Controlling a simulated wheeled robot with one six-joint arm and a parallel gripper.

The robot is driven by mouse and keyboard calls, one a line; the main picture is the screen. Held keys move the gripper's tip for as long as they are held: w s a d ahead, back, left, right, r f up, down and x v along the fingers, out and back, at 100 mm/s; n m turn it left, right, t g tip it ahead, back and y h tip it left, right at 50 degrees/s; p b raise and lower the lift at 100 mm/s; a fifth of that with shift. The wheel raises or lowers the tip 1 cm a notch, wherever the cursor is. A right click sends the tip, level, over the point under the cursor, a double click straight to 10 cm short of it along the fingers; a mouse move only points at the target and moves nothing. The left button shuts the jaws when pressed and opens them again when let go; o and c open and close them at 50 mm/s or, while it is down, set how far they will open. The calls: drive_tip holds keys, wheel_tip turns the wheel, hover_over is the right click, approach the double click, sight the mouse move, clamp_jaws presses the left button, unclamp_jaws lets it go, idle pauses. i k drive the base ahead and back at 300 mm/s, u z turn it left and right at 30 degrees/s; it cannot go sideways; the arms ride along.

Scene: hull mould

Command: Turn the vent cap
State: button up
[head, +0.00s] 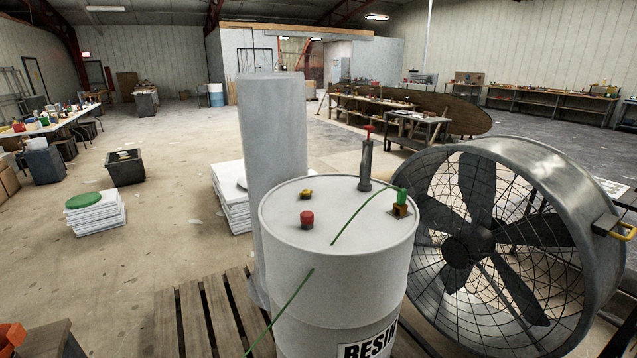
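A pale grey drum (338,275) marked "RESIN" stands in the lower middle of the head view. On its lid is a short red cap (307,220), near the front left; it looks like the vent cap, though no label shows. A small yellow fitting (306,194) sits behind it. A grey pump-like post (366,166) with a red top stands at the lid's back. A brass fitting (401,210) with a green top sits at the right rim. My gripper is not in view, and nothing touches the red cap.
A tall pale cylinder (272,140) stands close behind the drum. A large fan (480,235) stands close on the right. A thin green line (360,215) crosses the lid and shows again lower left. A wooden pallet (205,315) lies at the left; open floor lies beyond.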

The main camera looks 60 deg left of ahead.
sight(305, 192)
drive_tip(key=u, duration=0.45)
drive_tip(key=i, duration=1)
drive_tip(key=u, duration=0.8)
